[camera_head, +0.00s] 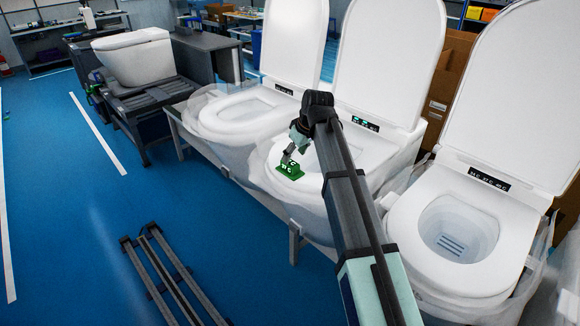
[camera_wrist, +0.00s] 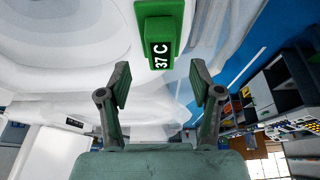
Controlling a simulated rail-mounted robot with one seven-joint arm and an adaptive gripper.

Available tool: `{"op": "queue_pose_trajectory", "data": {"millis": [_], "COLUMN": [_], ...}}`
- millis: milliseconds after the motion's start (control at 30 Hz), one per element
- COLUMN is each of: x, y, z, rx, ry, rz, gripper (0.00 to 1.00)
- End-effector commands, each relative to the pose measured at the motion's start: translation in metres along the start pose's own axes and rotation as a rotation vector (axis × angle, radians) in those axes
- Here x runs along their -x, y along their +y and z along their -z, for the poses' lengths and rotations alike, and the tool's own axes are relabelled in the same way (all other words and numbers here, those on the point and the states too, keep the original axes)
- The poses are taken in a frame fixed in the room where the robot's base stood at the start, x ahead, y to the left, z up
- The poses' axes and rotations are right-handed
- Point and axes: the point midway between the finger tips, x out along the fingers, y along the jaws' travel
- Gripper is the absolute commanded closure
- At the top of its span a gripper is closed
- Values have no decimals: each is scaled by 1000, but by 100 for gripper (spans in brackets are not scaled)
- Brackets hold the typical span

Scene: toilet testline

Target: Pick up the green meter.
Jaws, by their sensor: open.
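The green meter (camera_head: 290,170) sits on the front of the seat of the middle toilet. In the wrist view the green meter (camera_wrist: 160,32) shows at the top centre, with a dark display reading 37 C. My gripper (camera_head: 287,157) is right above the meter in the head view. In the wrist view my gripper (camera_wrist: 160,82) has its two fingers spread apart with nothing between them, and the meter lies just beyond the fingertips. Whether a finger touches the meter cannot be told. My arm hides part of the middle toilet.
Open toilets stand on both sides, the left toilet (camera_head: 240,112) and the right toilet (camera_head: 450,240), with raised lids behind. A closed white toilet unit (camera_head: 135,57) sits on a dark stand at the back left. Blue floor (camera_head: 80,215) lies free on the left, apart from dark rails (camera_head: 165,275).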

Motion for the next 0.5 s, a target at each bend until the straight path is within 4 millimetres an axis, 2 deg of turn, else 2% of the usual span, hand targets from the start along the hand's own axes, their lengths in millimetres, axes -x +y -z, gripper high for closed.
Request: {"op": "queue_pose_trajectory", "data": {"millis": [167,500], "x": [-6,-44], "y": [0,-2], "z": [1,1], "rx": [0,0], "ry": [0,-1], "rz": [0,1], "gripper": [35,35]}}
